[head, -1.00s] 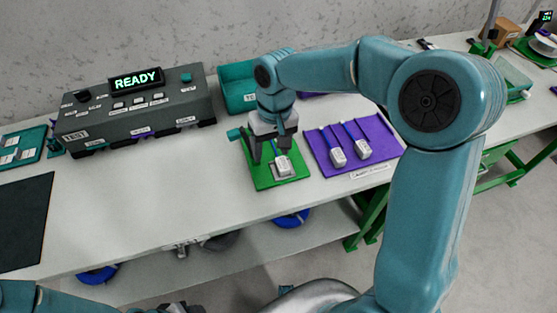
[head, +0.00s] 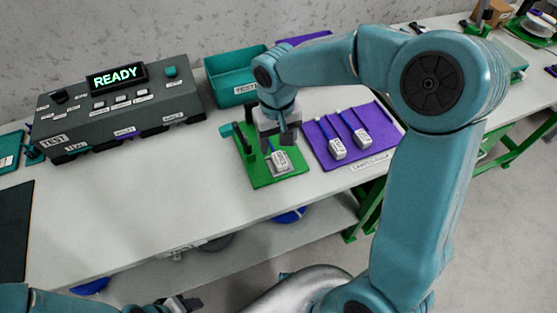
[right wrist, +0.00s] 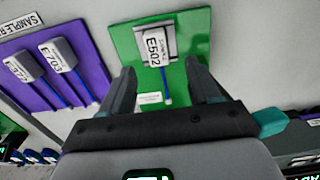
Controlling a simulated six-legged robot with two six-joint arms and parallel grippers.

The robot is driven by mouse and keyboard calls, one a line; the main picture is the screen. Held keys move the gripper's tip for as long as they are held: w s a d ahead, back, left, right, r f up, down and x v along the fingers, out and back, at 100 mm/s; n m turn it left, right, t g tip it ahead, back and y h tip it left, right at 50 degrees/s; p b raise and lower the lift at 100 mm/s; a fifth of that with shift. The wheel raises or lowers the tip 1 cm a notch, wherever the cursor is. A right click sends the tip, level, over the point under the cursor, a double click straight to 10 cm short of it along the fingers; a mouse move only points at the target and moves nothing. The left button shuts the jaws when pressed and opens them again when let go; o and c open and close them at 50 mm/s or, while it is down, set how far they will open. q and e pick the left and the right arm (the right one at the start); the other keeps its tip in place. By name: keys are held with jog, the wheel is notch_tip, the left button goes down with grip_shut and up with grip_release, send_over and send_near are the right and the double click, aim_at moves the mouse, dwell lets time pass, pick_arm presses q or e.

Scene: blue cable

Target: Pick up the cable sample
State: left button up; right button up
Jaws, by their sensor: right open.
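The cable sample (head: 280,161), a white connector block marked E502 with a short blue cable, lies on a green plate (head: 258,179). In the right wrist view the sample (right wrist: 153,50) sits on a grey seat on the green plate (right wrist: 192,45). My right gripper (head: 279,145) is open and empty just above the plate, by the cable end. In the right wrist view its fingers (right wrist: 162,72) are spread on either side of the cable, apart from it. Part of my left gripper (head: 180,304) shows at the bottom edge; its jaws are unclear.
A purple mat (head: 376,148) with two similar samples (head: 337,148) lies right of the green plate. A grey test box (head: 120,110) reading READY stands left, with a teal bin (head: 232,91) behind. The table (head: 130,200) is clear in front of the box.

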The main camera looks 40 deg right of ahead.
aim_at(279, 158)
notch_tip(279, 158, down, 6)
jog(key=shift+s+d+r, duration=0.15)
jog(key=shift+r, duration=0.05)
grip_shut()
